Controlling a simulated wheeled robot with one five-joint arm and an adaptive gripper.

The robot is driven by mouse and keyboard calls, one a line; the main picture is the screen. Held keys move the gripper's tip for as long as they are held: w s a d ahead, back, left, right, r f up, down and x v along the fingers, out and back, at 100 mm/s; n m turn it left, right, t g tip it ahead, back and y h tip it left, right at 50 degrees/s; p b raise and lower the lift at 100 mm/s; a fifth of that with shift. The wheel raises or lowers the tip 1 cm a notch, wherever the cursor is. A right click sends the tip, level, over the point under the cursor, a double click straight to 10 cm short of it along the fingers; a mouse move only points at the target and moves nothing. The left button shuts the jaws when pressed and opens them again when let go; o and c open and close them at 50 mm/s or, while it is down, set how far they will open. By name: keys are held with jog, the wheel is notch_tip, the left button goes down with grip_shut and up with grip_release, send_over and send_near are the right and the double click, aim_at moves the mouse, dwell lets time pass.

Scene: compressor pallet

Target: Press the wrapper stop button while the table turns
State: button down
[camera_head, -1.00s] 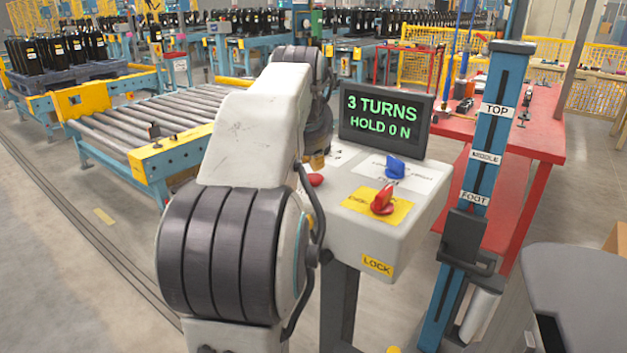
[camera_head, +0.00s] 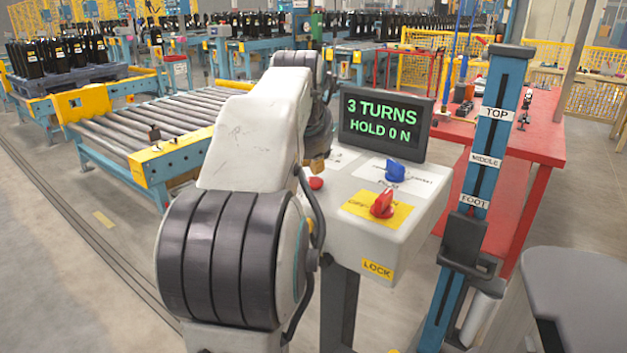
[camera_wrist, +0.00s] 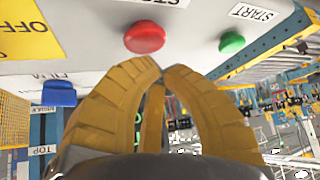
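The red stop button (camera_head: 316,183) sits on the grey console at its left side, beside my arm. In the wrist view the red button (camera_wrist: 145,37) is a round cap under a partly cut-off label. A gap shows between tips and button; contact is not visible. In the head view my arm hides most of the gripper. The display (camera_head: 385,123) reads "3 TURNS" and "HOLD 0 N". The turning table is not identifiable.
A green button (camera_wrist: 231,42) marked START is right of the red one in the wrist view. The console also has a blue knob (camera_head: 395,172) and a red switch (camera_head: 382,204). A blue column (camera_head: 485,160) and red table (camera_head: 545,130) stand to the right.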

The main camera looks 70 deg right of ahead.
jog(key=shift+f, duration=0.15)
jog(key=shift+f+b, duration=0.7)
jog(key=shift+f, duration=0.2)
dwell(1.4)
jog(key=shift+r, duration=0.2)
jog(key=shift+r+p, duration=0.8)
jog(key=shift+p, duration=0.25)
jog(key=shift+r, duration=0.1)
jog(key=shift+r+p, duration=2.45)
